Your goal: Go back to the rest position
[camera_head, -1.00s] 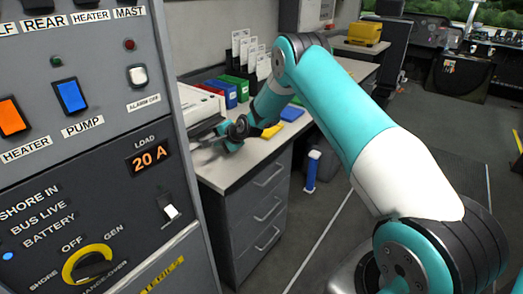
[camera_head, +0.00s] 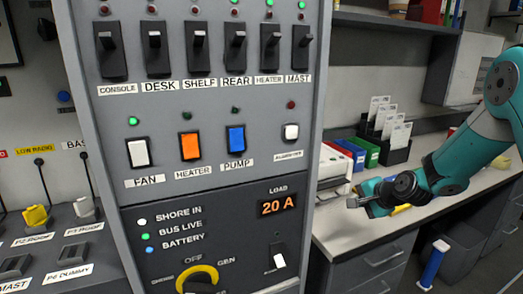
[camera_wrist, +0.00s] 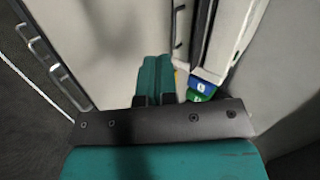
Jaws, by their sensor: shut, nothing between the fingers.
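My gripper (camera_head: 352,202) is at the right in the head view, at the end of my teal arm. It is above the front edge of the desk (camera_head: 345,236), just right of the switch panel (camera_head: 215,110). In the wrist view my gripper (camera_wrist: 154,62) shows as two teal fingers side by side, shut and empty.
The tall panel carries switches, a fan button (camera_head: 138,152), a 20 A load display (camera_head: 274,204) and a yellow changeover knob (camera_head: 198,277). Coloured boxes (camera_head: 367,151) and a card rack (camera_head: 398,151) stand on the desk behind my gripper. A blue-and-white cylinder (camera_head: 432,266) stands at lower right.

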